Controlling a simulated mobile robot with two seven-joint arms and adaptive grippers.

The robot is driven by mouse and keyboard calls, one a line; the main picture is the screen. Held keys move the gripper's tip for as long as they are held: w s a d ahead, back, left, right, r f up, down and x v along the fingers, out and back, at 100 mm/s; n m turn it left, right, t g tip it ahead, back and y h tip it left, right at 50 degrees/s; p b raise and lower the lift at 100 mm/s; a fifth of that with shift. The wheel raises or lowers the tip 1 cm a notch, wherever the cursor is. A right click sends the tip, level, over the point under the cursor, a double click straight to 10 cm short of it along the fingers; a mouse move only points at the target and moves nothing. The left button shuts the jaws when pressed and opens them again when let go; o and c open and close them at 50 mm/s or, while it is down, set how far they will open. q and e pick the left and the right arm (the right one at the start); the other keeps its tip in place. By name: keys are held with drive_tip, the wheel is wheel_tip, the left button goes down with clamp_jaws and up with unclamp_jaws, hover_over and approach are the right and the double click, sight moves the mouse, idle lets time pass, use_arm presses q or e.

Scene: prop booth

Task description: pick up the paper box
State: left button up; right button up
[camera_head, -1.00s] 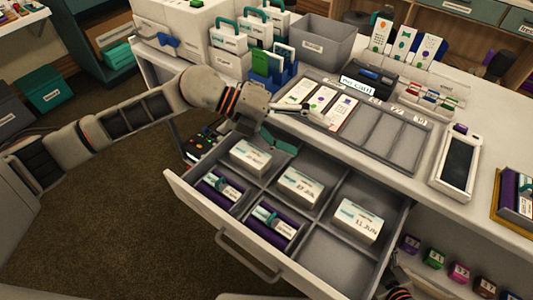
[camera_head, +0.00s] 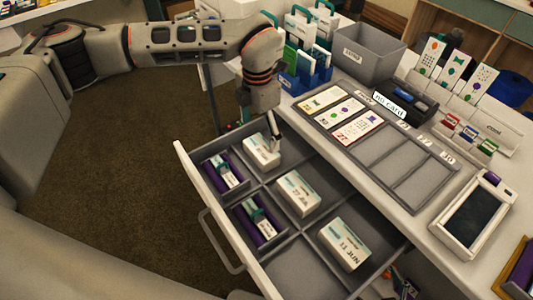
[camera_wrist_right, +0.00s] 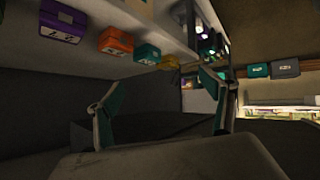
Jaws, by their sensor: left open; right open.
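The open drawer (camera_head: 298,254) holds three white paper boxes with printed labels. One box (camera_head: 261,150) lies in the back-left compartment, one (camera_head: 298,192) in the middle and one (camera_head: 344,243) towards the front right. I cannot tell which one the task means. My left gripper (camera_head: 269,126) is open and points down at the back-left box, with a finger at its far edge; whether it touches is unclear. My right gripper (camera_wrist_right: 160,88) is open and empty in the right wrist view, with its teal-lined fingers spread apart.
Purple holders (camera_head: 222,172) fill two left drawer compartments. Above the drawer, the counter carries a card tray (camera_head: 385,160), a grey bin (camera_head: 360,52) and a handheld device (camera_head: 473,217). The right wrist view shows small coloured boxes (camera_wrist_right: 115,41) along a shelf edge.

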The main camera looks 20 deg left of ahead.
sight(261, 148)
use_arm(q)
wheel_tip(261, 148, down, 3)
drive_tip(key=shift+a+r, duration=0.1)
drive_tip(key=shift+r, duration=0.05)
drive_tip(key=f, duration=0.1)
drive_tip(key=f+b, duration=0.1)
drive_tip(key=f, duration=0.3)
drive_tip(key=shift+d+f, duration=0.1)
drive_tip(key=shift+d, duration=0.2)
drive_tip(key=c, duration=0.5)
